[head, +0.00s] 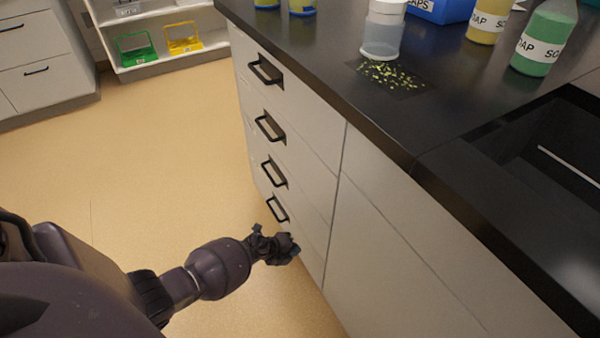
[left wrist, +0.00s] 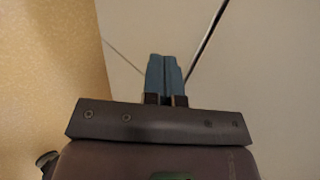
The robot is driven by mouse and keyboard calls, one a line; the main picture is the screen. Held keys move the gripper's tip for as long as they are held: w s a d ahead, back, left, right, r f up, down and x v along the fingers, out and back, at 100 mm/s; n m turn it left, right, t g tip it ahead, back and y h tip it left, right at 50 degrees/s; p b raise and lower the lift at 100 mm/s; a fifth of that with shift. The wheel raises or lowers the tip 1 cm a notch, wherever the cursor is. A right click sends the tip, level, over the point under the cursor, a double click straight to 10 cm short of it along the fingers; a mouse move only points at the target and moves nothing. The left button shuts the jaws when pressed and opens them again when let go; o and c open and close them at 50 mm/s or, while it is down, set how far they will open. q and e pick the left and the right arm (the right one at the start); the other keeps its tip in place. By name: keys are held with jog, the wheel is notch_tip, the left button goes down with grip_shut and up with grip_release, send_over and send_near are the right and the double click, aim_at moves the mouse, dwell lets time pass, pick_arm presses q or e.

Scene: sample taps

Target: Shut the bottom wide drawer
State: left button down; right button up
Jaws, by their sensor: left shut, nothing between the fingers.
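The bottom wide drawer (head: 305,249) is the lowest of the stacked drawers in the grey cabinet, with a black bar handle (head: 278,209). Its front looks flush or nearly flush with the fronts above; I cannot tell if a small gap remains. My left gripper (head: 291,249) is shut and empty, low in front of the drawer, just below and right of the handle. In the left wrist view its blue-grey fingers (left wrist: 165,76) are together against a pale cabinet front with a thin seam and a wider dark gap. Contact is unclear. My right gripper is not in view.
Drawers with black handles (head: 269,127) rise above, under a dark countertop (head: 330,40) holding bottles and a jar (head: 383,30). A plain cabinet front (head: 400,255) adjoins on the right. The tan floor (head: 150,165) is clear on the left; a low shelf (head: 165,62) stands behind.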

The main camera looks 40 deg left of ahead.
pick_arm(q)
jog(key=p+v, duration=0.5)
jog(key=v, duration=0.5)
jog(key=shift+s+p, duration=0.25)
jog(key=shift+p, duration=0.05)
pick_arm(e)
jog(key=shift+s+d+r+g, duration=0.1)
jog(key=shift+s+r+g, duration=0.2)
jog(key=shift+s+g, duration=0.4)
pick_arm(q)
jog(key=shift+a+f, duration=0.1)
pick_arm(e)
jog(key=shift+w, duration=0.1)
pick_arm(q)
jog(key=shift+s, duration=0.1)
